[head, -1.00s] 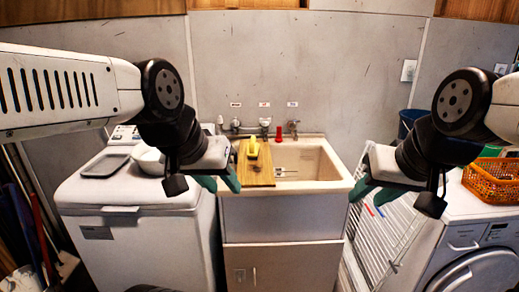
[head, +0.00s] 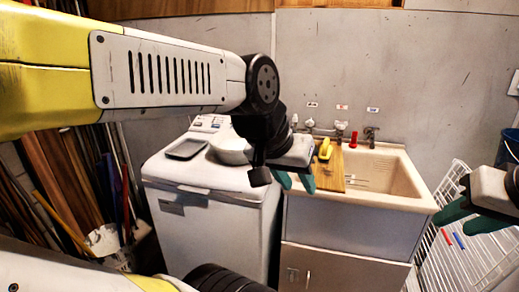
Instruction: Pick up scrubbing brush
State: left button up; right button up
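A small yellow object (head: 325,149), which looks like the scrubbing brush, lies on a wooden board (head: 329,178) across the left side of the sink. Its details are too small to make out. My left gripper (head: 296,182) has its green fingers apart and empty, in front of the board's left edge and the washer's right side in the picture. My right gripper (head: 468,217) is at the right edge, partly cut off by the frame. Its green fingers are apart with nothing between them, to the right of the sink.
The sink (head: 398,192) stands on a cabinet, with taps and a red item (head: 353,139) behind its basin. A white top-loading washer (head: 212,205) bears a grey tray (head: 186,149) and a white bowl (head: 231,149). A white drying rack (head: 455,250) stands at the right.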

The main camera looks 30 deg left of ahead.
aim_at(325, 150)
jog(key=i+z, duration=0.15)
jog(key=i, duration=1.2)
